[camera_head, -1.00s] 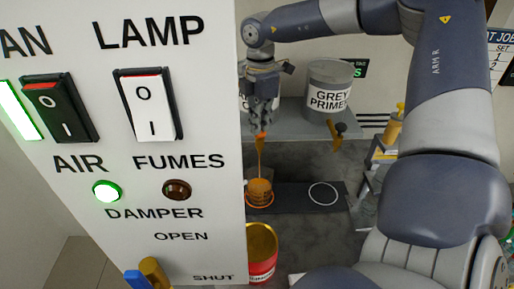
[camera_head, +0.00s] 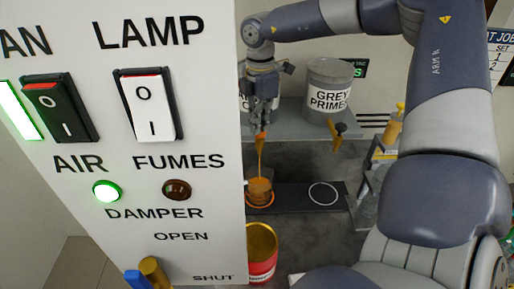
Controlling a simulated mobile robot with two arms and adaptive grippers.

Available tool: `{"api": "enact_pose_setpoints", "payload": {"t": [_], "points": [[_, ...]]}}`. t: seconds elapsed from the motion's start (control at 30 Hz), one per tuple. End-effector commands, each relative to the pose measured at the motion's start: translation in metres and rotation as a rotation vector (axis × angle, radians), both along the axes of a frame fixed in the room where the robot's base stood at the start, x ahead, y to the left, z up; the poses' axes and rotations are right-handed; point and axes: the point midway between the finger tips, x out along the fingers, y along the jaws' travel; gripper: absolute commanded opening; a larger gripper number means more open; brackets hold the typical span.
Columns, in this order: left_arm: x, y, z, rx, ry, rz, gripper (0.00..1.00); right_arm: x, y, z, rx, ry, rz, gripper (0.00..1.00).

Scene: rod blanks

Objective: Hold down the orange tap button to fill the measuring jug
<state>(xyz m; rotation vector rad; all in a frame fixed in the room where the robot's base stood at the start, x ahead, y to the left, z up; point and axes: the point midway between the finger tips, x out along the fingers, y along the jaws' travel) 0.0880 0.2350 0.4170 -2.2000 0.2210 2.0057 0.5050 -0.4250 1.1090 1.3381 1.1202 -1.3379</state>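My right gripper (camera_head: 262,122) reaches down from above, its fingers close together, and looks shut. Its tips are at the orange tap (camera_head: 262,134), at the front of the shelf; the button itself is hidden by the fingers. An orange stream (camera_head: 260,155) runs down from the tap into the measuring jug (camera_head: 259,192). The jug stands within an orange ring on a dark strip (camera_head: 290,200) and has orange liquid in it. Its exact level is too small to read. My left gripper is not in view.
A large white panel (camera_head: 200,90) with switches and lamps fills the left side. A grey primer can (camera_head: 329,90) with its own tap stands on the shelf (camera_head: 300,121). A red and yellow tin (camera_head: 262,254) stands below. An empty white ring (camera_head: 323,194) marks the strip.

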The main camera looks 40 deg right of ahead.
Motion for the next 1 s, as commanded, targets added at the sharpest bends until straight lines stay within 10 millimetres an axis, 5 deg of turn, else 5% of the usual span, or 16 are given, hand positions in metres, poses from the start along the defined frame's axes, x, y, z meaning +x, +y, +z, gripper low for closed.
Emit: {"api": "enact_pose_setpoints", "payload": {"t": [0.27, 0.7, 1.0], "points": [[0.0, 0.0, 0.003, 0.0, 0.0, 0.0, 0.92, 0.0, 0.0, 0.006, -0.001, 0.0, 0.0, 0.0], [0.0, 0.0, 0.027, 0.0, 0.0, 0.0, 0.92, 0.0, 0.0, 0.067, -0.001, -0.001, 0.0, 0.0], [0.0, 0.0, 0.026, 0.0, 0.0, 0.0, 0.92, 0.0, 0.0, 0.07, 0.0, 0.001, 0.0, 0.0]]}}
